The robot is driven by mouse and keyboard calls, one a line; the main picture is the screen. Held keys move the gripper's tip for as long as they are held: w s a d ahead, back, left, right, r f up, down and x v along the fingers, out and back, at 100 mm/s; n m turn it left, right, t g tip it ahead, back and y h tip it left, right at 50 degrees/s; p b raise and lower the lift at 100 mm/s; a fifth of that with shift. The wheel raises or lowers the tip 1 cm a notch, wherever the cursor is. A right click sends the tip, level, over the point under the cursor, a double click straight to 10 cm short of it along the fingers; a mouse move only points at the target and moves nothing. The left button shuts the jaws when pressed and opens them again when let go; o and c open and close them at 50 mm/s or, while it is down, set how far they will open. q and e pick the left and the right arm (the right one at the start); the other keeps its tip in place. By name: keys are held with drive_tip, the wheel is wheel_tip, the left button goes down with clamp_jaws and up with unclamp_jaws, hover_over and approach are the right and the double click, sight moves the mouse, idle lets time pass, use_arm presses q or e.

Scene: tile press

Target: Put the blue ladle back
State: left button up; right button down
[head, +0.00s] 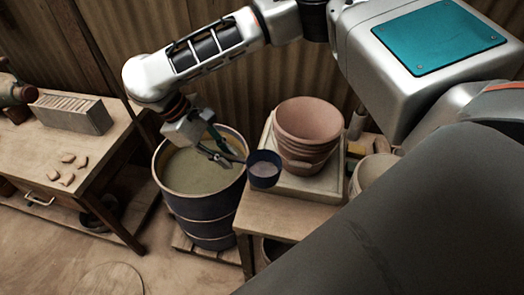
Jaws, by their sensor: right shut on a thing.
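My right gripper (218,150) is shut on the handle of the blue ladle (264,172), over the right side of the barrel's mouth. My left gripper is not in view.
Stacked terracotta pots (308,120) stand on a pale slab (300,185) on the wooden bench (285,215). A pale bucket (372,172) stands to their right. A workbench (95,150) with a grey ridged block (72,114) stands at left. Floor between is open.

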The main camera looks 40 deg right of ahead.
use_arm(q)
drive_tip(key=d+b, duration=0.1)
drive_tip(key=b, duration=0.1)
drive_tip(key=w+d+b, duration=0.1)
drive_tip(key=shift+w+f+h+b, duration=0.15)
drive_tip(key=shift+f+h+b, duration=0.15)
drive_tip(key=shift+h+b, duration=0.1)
use_arm(e)
wheel_tip(320, 180, down, 20)
drive_tip(key=shift+w, duration=0.1)
drive_tip(key=c, duration=2)
unclamp_jaws()
drive_tip(key=shift+f, duration=0.1)
